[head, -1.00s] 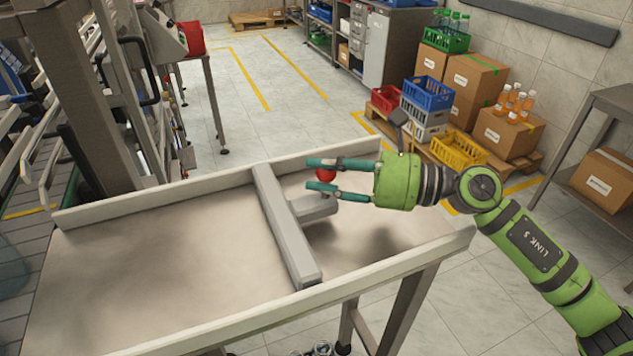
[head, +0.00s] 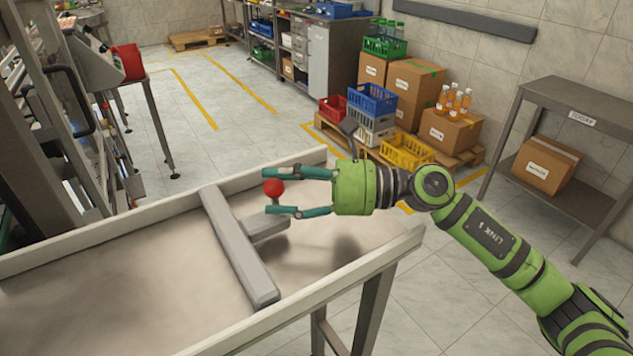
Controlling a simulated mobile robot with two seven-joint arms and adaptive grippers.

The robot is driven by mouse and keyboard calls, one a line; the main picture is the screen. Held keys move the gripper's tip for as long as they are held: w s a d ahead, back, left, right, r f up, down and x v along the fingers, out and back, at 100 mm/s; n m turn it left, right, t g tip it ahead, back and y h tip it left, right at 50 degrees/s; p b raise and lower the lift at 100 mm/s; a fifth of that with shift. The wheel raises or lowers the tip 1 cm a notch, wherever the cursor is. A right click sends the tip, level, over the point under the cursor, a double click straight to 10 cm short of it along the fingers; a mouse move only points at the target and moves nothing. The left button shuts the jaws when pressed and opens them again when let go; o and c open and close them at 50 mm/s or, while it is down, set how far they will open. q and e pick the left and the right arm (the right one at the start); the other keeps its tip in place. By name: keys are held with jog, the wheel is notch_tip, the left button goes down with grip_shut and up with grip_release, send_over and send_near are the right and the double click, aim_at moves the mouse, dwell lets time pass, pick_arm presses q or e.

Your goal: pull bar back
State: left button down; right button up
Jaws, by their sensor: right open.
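The grey bar (head: 238,247) lies across the metal tray table, running from its back wall towards its front edge. A short grey arm (head: 268,229) sticks out from the bar to the right, and a red ball knob (head: 274,187) stands on a thin post at its end. My right gripper (head: 268,191) comes in from the right at knob height. Its teal fingers are open, one on the far side and one on the near side of the knob. I cannot tell whether either touches it. My left gripper is not in view.
The tray table (head: 110,300) has a raised back wall and is bare on both sides of the bar. Crates and cardboard boxes (head: 413,90) stand on a pallet behind. A grey shelf table (head: 570,150) stands at the right.

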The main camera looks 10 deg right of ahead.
jog(key=v, duration=1.1)
jog(key=shift+d+r, duration=0.1)
